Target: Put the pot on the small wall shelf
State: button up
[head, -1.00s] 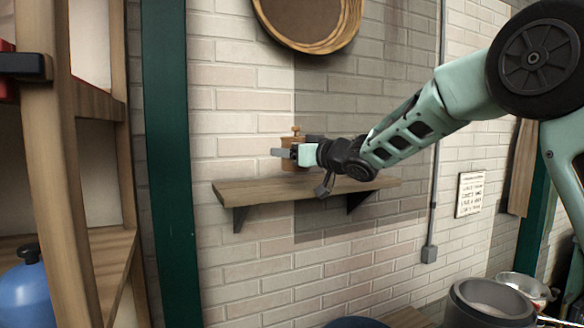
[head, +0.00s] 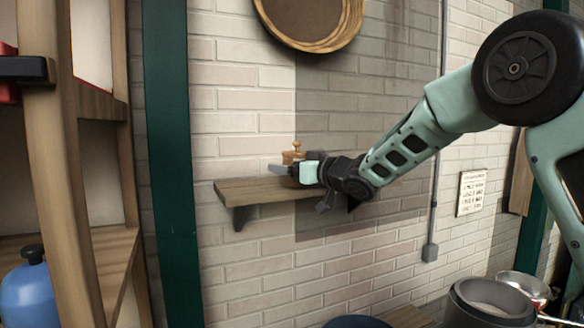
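The small wall shelf (head: 250,191) is a wooden board on dark brackets against the brick wall. The pot (head: 293,154), small and brown with a knobbed lid, shows at the middle of the shelf, upright behind my gripper. My gripper (head: 280,169) is at the pot's lower front, just above the board, pointing left. One finger shows in front of the pot; the other finger is hidden. I cannot tell whether the fingers touch the pot or whether its base rests on the board.
A round wooden-rimmed piece (head: 349,30) hangs above. A tall wooden rack (head: 60,170) with a blue container (head: 28,290) stands at the left. A grey pot (head: 487,303) and a metal bowl (head: 523,287) are at lower right. The shelf's left end is clear.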

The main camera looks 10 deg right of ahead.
jog(key=shift+r, duration=0.1)
jog(key=b+v, duration=0.4)
jog(key=v, duration=0.8)
jog(key=shift+s, duration=0.1)
